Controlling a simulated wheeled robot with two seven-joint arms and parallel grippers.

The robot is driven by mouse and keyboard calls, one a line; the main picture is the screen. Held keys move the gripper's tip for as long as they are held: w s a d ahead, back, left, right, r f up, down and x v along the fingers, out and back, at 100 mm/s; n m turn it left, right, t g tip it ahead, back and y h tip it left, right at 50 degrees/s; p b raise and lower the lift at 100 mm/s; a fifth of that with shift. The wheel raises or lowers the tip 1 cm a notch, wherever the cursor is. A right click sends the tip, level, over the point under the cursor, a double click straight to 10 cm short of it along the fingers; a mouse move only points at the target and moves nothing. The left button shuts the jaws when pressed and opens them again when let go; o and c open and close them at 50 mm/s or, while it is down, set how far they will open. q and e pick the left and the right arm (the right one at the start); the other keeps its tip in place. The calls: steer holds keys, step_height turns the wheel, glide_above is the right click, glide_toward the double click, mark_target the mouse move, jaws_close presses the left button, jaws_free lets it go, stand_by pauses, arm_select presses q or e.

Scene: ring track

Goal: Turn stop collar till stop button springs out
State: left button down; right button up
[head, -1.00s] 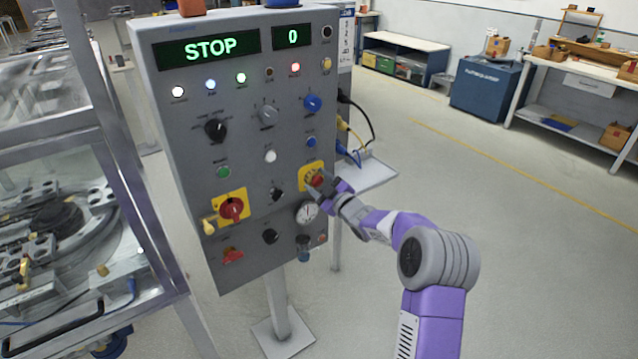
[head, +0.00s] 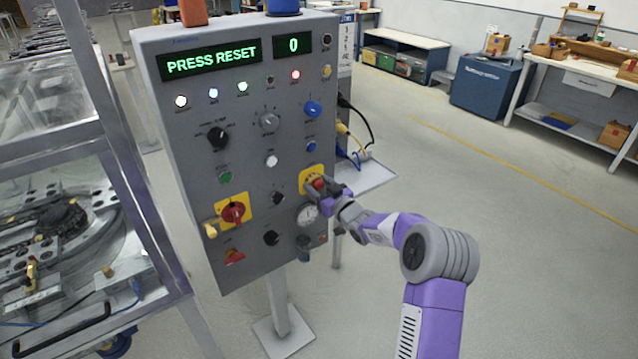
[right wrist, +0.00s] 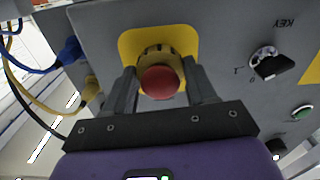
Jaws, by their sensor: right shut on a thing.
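The stop button (right wrist: 161,83) is a red mushroom head in front of a yellow plate (right wrist: 130,42) on the grey control panel (head: 185,255). The stop collar (right wrist: 158,53) is the yellowish ring with dark marks behind the red head. In the head view the red stop button (head: 319,184) shows at the panel's right side, partly covered by my gripper. My right gripper (head: 326,189) is shut on the collar, one finger on each side of it in the right wrist view (right wrist: 162,78). The display (head: 212,59) reads "PRESS RESET". My left gripper is not in view.
A red rotary switch (head: 233,212) on a yellow plate and several knobs and buttons share the panel. Cables (head: 352,130) plug into its right side above a small shelf (head: 372,177). A framed machine (head: 60,240) stands left; floor to the right is clear.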

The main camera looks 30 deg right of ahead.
steer(key=shift+m+p, duration=0.5)
steer(key=shift+m, duration=1)
steer(key=shift+f, duration=0.1)
steer(key=o, duration=1)
steer(key=shift+o, duration=0.2)
steer(key=shift+s, duration=0.1)
steer(key=s+p, duration=0.1)
steer(key=s, duration=0.6)
steer(key=shift+s+d, duration=0.2)
steer(key=shift+d, duration=0.05)
